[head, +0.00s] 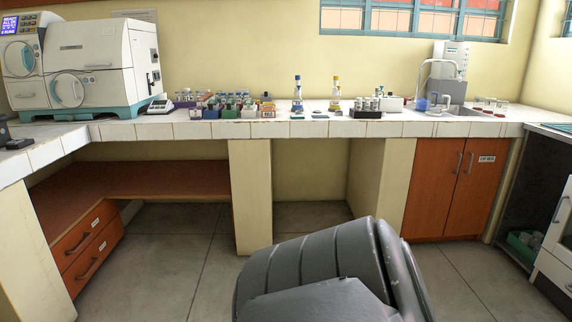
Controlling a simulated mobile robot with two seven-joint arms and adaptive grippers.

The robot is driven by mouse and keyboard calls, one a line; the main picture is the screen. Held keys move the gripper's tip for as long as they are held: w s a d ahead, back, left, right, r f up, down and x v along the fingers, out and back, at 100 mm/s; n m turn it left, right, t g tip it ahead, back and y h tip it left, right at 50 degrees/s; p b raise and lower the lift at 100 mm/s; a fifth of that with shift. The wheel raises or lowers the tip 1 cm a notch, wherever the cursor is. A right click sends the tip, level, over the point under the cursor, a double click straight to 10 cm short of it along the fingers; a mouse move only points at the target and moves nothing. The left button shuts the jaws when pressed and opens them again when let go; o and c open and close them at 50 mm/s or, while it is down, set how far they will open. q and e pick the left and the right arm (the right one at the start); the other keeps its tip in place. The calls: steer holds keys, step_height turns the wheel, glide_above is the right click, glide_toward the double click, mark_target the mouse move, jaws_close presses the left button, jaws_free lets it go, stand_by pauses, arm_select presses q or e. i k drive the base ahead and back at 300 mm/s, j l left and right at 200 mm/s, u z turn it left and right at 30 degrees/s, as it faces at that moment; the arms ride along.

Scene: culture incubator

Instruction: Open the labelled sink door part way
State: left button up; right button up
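The labelled sink door (472,192) is the right one of two orange-brown cabinet doors under the sink, at the right of the head view. It carries a small white label (487,159) and a vertical metal handle (470,163). The left door (433,185) has its own handle (458,163) close beside it. Both doors look shut and flush. Neither of my grippers shows in this view.
A white tiled counter (300,129) with bottles, racks and vials runs above. The sink tap (424,78) stands over the doors. Right of them is an open dark recess with a green crate (524,243). Floor in front of the doors looks clear.

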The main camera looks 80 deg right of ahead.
mark_target(481, 164)
steer(key=z, duration=3.6)
steer(key=i+z, duration=0.1)
steer(key=z, duration=0.15)
steer(key=i+l, duration=0.15)
steer(key=i, duration=0.6)
steer(key=i+l+z, duration=0.15)
steer(key=i, duration=0.6)
